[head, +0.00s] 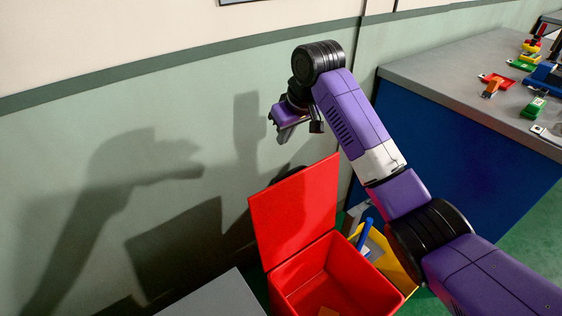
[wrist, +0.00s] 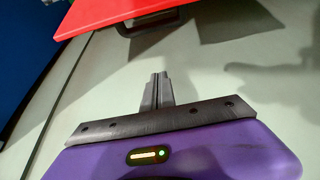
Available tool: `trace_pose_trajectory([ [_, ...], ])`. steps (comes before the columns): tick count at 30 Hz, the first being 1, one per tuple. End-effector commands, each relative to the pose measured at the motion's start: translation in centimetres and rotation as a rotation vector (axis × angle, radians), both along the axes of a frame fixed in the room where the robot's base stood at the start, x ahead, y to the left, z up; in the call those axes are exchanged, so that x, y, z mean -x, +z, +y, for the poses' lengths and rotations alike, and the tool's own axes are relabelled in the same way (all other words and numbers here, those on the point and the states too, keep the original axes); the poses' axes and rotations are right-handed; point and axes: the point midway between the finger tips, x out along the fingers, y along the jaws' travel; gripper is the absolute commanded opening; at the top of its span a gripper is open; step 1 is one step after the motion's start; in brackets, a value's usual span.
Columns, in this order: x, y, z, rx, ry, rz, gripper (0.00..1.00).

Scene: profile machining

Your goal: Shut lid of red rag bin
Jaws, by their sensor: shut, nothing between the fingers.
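The red rag bin (head: 345,282) stands on the floor against the wall, its top open. Its red lid (head: 297,212) is raised, leaning up on the wall side. An orange piece shows inside the bin. My gripper (head: 282,138) is above and behind the lid's top edge, near the wall, apart from the lid. In the wrist view my gripper (wrist: 158,76) is shut and empty, its fingers together. The lid (wrist: 110,12) shows at the top of that view, with a dark handle (wrist: 150,22) at its edge.
A yellow bin (head: 378,252) with a blue item stands right of the red bin. A grey surface (head: 218,297) is at the lower left. A blue workbench (head: 450,150) with parts on its grey top is at the right. The green wall (head: 60,180) is close behind my gripper.

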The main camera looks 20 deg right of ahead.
Motion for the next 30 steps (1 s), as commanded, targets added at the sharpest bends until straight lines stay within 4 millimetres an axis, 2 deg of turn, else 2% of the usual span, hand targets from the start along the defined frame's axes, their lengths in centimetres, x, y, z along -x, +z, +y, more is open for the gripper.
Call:
trace_pose_trajectory([
  [5,0.6,-1.0,-0.1,0.01,0.003,0.036,0.0],
  [15,-1.4,-6.0,0.6,0.009,0.003,0.034,0.0],
  [24,-2.9,-9.7,1.1,0.009,0.003,0.033,0.0],
  [30,-1.4,-9.6,0.5,0.009,0.004,0.029,0.0],
])
